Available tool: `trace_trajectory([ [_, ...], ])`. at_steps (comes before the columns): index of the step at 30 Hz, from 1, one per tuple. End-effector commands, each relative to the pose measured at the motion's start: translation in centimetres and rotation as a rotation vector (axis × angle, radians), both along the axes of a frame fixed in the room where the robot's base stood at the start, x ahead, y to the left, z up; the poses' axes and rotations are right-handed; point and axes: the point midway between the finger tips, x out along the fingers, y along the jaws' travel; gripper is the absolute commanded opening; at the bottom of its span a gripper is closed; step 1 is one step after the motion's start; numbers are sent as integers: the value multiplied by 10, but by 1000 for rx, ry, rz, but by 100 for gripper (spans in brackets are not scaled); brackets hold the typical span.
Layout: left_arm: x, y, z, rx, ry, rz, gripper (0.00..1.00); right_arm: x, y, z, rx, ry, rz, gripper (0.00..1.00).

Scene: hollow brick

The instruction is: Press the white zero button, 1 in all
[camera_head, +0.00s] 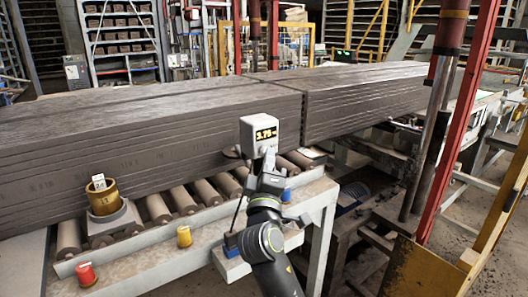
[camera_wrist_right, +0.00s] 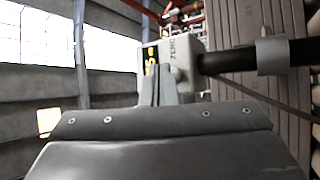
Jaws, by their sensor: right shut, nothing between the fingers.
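A pale grey display box (camera_head: 260,133) with lit yellow digits, which look like 3.75, stands above the near edge of the roller bench. My right gripper (camera_head: 268,160) is just below and in front of it, shut and empty. In the right wrist view the box (camera_wrist_right: 190,48) shows turned sideways, with the word ZERO on its face and a pale round zero button (camera_wrist_right: 177,73) beside the word. The shut fingertips (camera_wrist_right: 158,68) are over the box's front, close to the button; I cannot tell whether they touch it. My left gripper is not in view.
A brass-coloured pot (camera_head: 103,200) with a numbered tag sits on a grey stand at the left. Red (camera_head: 86,273), yellow (camera_head: 184,237) and blue (camera_head: 286,195) small pieces stand along the bench (camera_head: 150,263). Long grey brick stacks (camera_head: 130,150) lie behind.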

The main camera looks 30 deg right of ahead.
Motion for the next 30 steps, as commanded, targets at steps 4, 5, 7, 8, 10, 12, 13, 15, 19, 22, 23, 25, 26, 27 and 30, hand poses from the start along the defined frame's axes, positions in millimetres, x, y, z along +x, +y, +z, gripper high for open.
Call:
trace_trajectory([
  [4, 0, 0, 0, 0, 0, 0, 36, 1, 0, 0, 0, 0, 0, 0],
  [5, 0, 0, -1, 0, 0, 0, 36, 1, 0, 0, 0, 0, 0, 0],
  [7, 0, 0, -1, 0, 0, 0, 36, 2, 0, 0, 0, 0, 0, 0],
  [8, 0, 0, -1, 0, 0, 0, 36, 2, 0, 0, 0, 0, 0, 0],
  [10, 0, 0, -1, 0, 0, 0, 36, 3, 0, 0, 0, 0, 0, 0],
  [12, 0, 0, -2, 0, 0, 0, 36, 4, 0, 0, 0, -1, 0, 0],
  [13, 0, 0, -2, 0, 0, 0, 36, 4, 0, 0, 0, -1, 0, 0],
  [15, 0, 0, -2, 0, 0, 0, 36, 5, 0, 0, 0, -1, 0, 0],
  [19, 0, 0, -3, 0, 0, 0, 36, 7, 1, 0, 0, -1, 0, 0],
  [22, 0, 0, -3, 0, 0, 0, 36, 8, 1, 0, 0, -1, 0, 0],
  [23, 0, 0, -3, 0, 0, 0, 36, 8, 1, 0, 0, 0, 0, 0],
  [25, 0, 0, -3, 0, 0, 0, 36, 9, 1, 0, 0, 0, 0, 0],
  [26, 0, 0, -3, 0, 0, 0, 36, 9, 1, 0, 0, 0, 0, 0],
  [27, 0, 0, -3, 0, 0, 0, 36, 9, 1, 0, 0, 0, 0, 0],
  [30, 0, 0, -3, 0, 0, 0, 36, 9, 1, 0, 0, 0, 0, 0],
])
